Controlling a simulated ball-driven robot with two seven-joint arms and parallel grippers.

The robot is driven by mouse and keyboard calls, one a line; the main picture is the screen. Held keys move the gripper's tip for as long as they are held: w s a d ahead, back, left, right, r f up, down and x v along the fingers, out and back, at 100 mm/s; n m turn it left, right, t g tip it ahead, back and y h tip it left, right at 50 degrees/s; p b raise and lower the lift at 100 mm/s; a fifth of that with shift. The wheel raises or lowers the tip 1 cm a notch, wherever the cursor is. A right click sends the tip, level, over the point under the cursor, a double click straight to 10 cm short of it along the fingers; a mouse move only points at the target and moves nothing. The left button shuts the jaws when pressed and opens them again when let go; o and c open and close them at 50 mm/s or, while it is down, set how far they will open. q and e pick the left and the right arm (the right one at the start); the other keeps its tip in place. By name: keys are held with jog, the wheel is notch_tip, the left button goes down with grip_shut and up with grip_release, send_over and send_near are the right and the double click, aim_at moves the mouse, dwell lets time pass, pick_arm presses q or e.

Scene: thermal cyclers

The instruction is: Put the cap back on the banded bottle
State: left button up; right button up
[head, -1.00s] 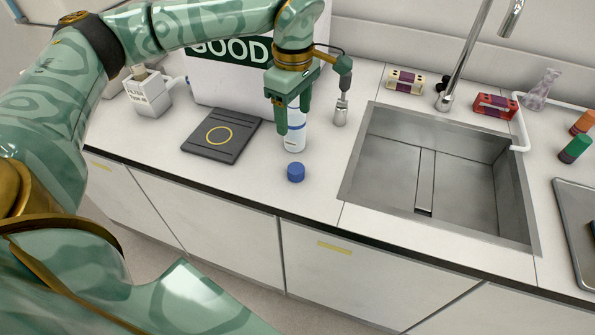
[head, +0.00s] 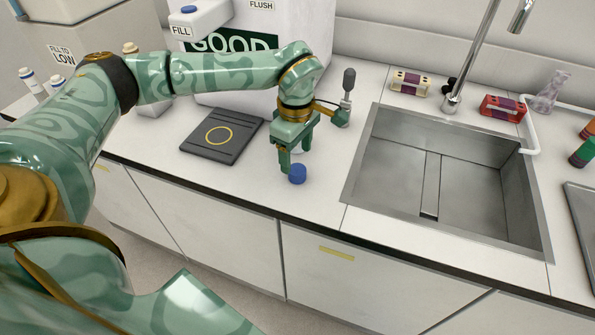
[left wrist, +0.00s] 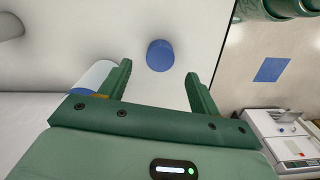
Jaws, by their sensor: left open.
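The blue cap (head: 297,174) lies on the white counter near its front edge. My left gripper (head: 291,160) is low over the counter, open and empty, just behind the cap in the head view. In the left wrist view the cap (left wrist: 160,55) shows in the gap between the two spread fingers, near the fingertips, with no visible contact. A white bottle with a blue part (left wrist: 92,77) shows beside the left finger in the left wrist view. In the head view the bottle is mostly hidden behind my gripper. My right gripper is not in view.
A dark square plate with a yellow ring (head: 217,136) lies to the left. The steel sink (head: 390,165) is to the right, with the faucet (head: 449,102) behind it. A grey-handled tool (head: 348,82) stands behind the gripper. Counter between plate and sink is mostly clear.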

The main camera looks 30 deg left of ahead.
aim_at(297, 169)
pick_arm(q)
notch_tip(297, 169, down, 5)
jog(key=shift+d+f+b, duration=0.1)
jog(key=shift+f+b, duration=0.1)
jog(key=shift+b, duration=0.65)
jog(key=shift+r, duration=0.1)
jog(key=c, duration=1.1)
